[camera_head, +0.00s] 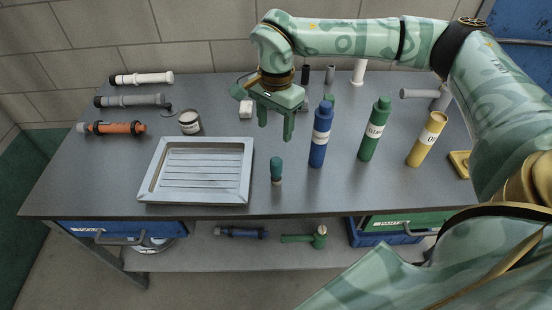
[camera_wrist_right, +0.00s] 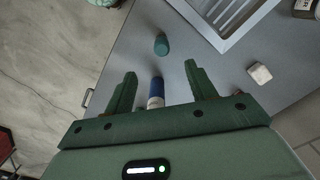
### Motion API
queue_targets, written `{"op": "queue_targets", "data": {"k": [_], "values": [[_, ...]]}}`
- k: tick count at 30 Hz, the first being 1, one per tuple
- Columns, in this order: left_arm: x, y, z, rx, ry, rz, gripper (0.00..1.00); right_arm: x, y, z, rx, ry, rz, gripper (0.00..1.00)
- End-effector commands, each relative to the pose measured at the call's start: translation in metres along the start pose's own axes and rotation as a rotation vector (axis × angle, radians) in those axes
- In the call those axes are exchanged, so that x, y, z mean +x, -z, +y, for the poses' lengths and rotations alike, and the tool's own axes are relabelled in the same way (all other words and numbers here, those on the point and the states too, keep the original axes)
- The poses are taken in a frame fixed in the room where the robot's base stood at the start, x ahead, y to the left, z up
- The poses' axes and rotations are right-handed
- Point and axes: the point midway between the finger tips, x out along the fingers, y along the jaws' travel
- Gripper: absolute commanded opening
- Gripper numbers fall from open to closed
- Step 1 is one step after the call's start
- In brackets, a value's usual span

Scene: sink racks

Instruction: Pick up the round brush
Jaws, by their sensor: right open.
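The round brush (camera_head: 276,170) appears to be the small upright item with a teal handle and a tan lower end, standing on the grey bench just right of the metal tray. Its teal top also shows in the right wrist view (camera_wrist_right: 161,45), beyond the fingertips. My right gripper (camera_head: 276,125) is open and empty, pointing down above the bench, behind the brush in the head view. In the wrist view its two fingers (camera_wrist_right: 160,70) are spread apart, with a blue bottle (camera_wrist_right: 156,93) showing between them. My left gripper is not in view.
The blue bottle (camera_head: 320,135), a green bottle (camera_head: 375,130) and a yellow bottle (camera_head: 427,140) stand right of the brush. The metal tray (camera_head: 246,170) lies left of it. A white block (camera_head: 246,108) lies behind. The bench in front of the brush is clear.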

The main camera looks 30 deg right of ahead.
Motion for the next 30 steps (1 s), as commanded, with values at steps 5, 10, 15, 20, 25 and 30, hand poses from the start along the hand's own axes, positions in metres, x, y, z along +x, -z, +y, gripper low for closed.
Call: {"op": "queue_targets", "data": {"k": [5, 10, 15, 20, 25, 30], "values": [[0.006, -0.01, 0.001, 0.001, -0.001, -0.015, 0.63, 0.025, 0.008, 0.005, -0.015, -0.01, 0.036, 0.56], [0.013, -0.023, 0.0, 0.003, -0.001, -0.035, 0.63, 0.069, 0.009, 0.004, -0.014, -0.008, 0.033, 0.56], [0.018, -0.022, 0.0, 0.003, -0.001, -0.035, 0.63, 0.099, 0.01, 0.003, -0.013, -0.005, 0.032, 0.56], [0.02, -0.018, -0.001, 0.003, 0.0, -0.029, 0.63, 0.108, 0.01, 0.003, -0.012, -0.004, 0.032, 0.56], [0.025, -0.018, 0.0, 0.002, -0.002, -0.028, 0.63, 0.128, 0.011, 0.0, -0.012, -0.005, 0.032, 0.56], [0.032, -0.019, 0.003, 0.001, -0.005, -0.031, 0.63, 0.155, 0.013, -0.001, -0.012, -0.005, 0.032, 0.56]]}}
